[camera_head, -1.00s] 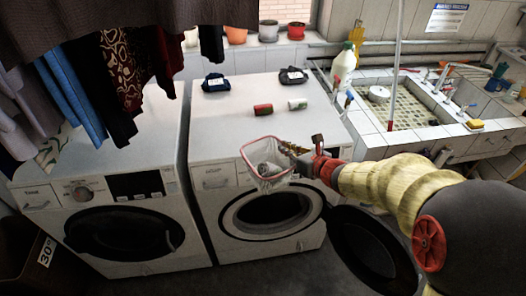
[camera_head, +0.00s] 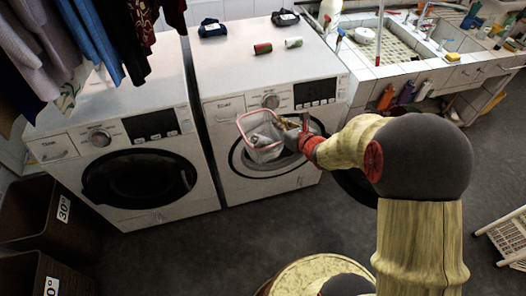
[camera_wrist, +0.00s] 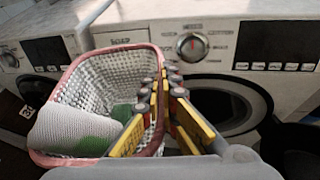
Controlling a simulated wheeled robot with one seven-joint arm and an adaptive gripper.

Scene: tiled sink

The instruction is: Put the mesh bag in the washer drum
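The mesh bag (camera_head: 263,142) is a white net with a pink rim, with pale and green cloth inside. My gripper (camera_head: 302,134) is shut on its rim at the right side and holds it up in front of the right washer. In the wrist view the yellow fingers (camera_wrist: 157,112) close on the rim of the mesh bag (camera_wrist: 105,75). The right washer (camera_head: 235,110) has its round door open to the right, partly behind my arm. Its washer drum opening (camera_wrist: 222,105) shows behind and right of the fingers. In the head view the bag and gripper hide much of the opening.
A left washer (camera_head: 125,165) with a shut door stands beside it. Clothes (camera_head: 70,40) hang at upper left. Dark baskets (camera_head: 40,215) stand at lower left, a white rack (camera_head: 505,237) at right. A tiled sink (camera_head: 400,45) is at the back. The floor in front is mostly clear.

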